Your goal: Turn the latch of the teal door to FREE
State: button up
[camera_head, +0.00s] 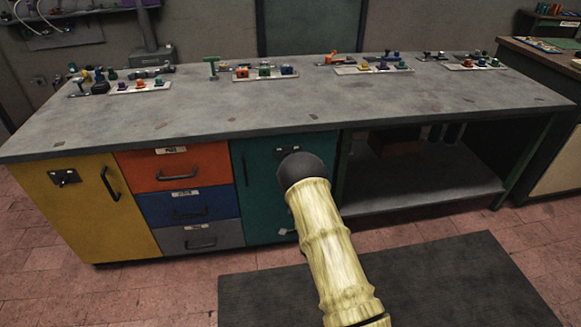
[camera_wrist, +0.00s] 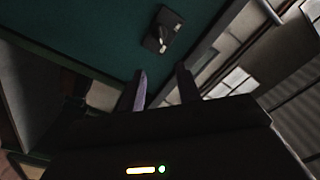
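The teal door (camera_head: 258,190) is in the workbench front, right of the drawers, and looks closed. My arm covers part of it in the head view. In the wrist view the teal door (camera_wrist: 90,30) fills the upper left. The latch (camera_wrist: 163,31), a dark plate with a small lighter knob, sits on it near the door's edge. Its label cannot be read. My gripper (camera_wrist: 161,88) is open and empty. Its two fingers point toward the door, below the latch and apart from it in the picture. The fingers are hidden in the head view.
A yellow door (camera_head: 85,210) with its own latch and handle is at the left. Orange, blue and grey drawers (camera_head: 190,207) sit between the doors. An open shelf bay (camera_head: 420,180) is at the right. Small coloured fixtures stand on the worktop (camera_head: 330,105). A dark mat (camera_head: 430,285) lies in front.

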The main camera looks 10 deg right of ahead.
jog(key=w+b, duration=0.2)
jog(key=w, duration=1.5)
jog(key=shift+w, duration=0.2)
grip_shut()
